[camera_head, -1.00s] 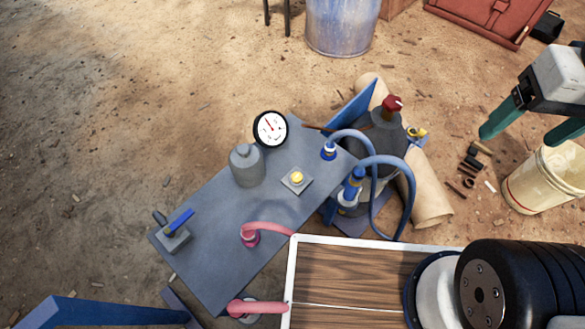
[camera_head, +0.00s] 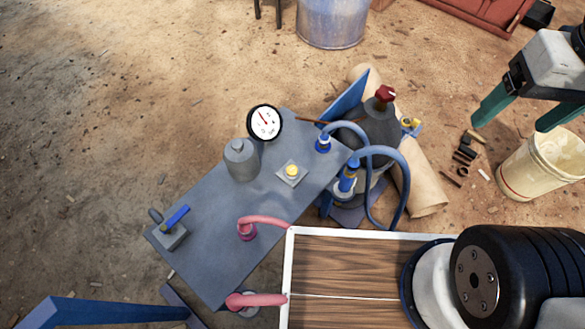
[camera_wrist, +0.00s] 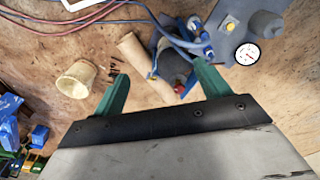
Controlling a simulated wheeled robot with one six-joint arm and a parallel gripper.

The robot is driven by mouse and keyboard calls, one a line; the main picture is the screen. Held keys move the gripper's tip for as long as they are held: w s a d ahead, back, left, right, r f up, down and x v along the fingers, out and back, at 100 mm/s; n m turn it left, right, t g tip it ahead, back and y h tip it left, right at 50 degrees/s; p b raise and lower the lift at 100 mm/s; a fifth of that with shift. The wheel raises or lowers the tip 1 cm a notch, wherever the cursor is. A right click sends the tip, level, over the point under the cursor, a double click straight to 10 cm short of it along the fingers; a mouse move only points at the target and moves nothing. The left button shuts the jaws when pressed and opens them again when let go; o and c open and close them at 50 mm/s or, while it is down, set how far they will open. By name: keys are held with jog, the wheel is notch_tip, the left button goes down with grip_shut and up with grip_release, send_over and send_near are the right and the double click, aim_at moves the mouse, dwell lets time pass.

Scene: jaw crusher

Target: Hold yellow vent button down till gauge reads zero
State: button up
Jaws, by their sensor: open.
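The yellow vent button (camera_head: 292,171) sits on a small light plate on the grey panel (camera_head: 225,215). It also shows in the wrist view (camera_wrist: 230,27) near the top edge. The round white gauge (camera_head: 264,123) stands at the panel's far edge; its red needle points to the upper left, but its numbers are too small to read. The gauge also shows in the wrist view (camera_wrist: 248,54). My gripper (camera_head: 515,115) is open and empty at the right, with green fingers, well apart from the button. In the wrist view my gripper's fingers (camera_wrist: 160,88) are spread wide.
A grey cylinder (camera_head: 241,160) stands beside the button, and a blue-handled valve (camera_head: 172,223) is at the panel's left. Blue hoses (camera_head: 385,152) and a dark tank with a red knob (camera_head: 385,95) lie between panel and gripper. A cream bucket (camera_head: 540,165) stands below the gripper.

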grip_shut()
dwell(1.7)
